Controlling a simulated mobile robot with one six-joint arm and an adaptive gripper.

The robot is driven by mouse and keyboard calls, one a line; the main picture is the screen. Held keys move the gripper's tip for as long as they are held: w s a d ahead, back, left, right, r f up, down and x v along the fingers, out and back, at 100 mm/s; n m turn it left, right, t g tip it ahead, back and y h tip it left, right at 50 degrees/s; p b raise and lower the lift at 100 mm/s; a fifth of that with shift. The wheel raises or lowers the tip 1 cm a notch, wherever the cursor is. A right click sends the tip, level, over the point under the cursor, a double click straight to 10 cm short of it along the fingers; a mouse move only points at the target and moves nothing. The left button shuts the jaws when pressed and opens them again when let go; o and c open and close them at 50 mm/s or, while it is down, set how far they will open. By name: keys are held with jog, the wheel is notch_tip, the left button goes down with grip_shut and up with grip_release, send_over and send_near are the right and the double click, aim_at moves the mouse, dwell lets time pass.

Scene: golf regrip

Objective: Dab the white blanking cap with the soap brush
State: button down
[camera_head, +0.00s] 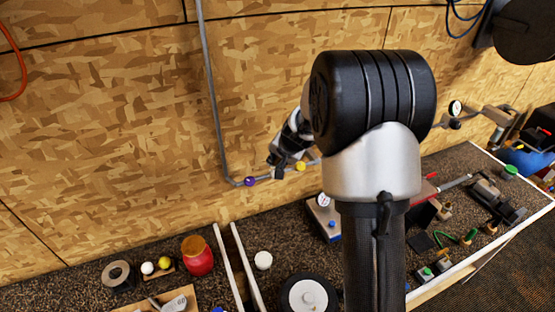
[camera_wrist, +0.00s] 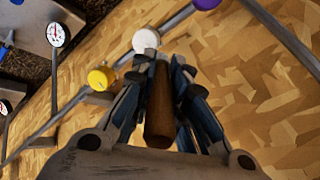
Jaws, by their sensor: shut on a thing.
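My gripper (camera_wrist: 161,78) is shut on the brown wooden handle of the soap brush (camera_wrist: 159,115). The white blanking cap (camera_wrist: 146,40) sits on the grey pipe along the wall, just beyond the brush's far end in the wrist view. The bristles are hidden between the fingers, and I cannot tell whether they touch the cap. In the head view my gripper (camera_head: 279,163) is at the pipe between a purple cap (camera_head: 250,181) and a yellow cap (camera_head: 300,166). The white cap is hidden there. The yellow cap (camera_wrist: 100,78) and purple cap (camera_wrist: 206,3) also show in the wrist view.
The wooden wall (camera_head: 110,120) is close behind the pipe (camera_head: 212,100). Below on the dark bench are a red jar (camera_head: 197,258), a white round thing (camera_head: 263,260), a wheel-like thing (camera_head: 308,296) and a gauge box (camera_head: 325,220). Tools crowd the right side.

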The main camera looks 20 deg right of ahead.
jog(key=shift+r+p, duration=2.45)
jog(key=shift+r, duration=0.9)
jog(key=shift+f, duration=0.15)
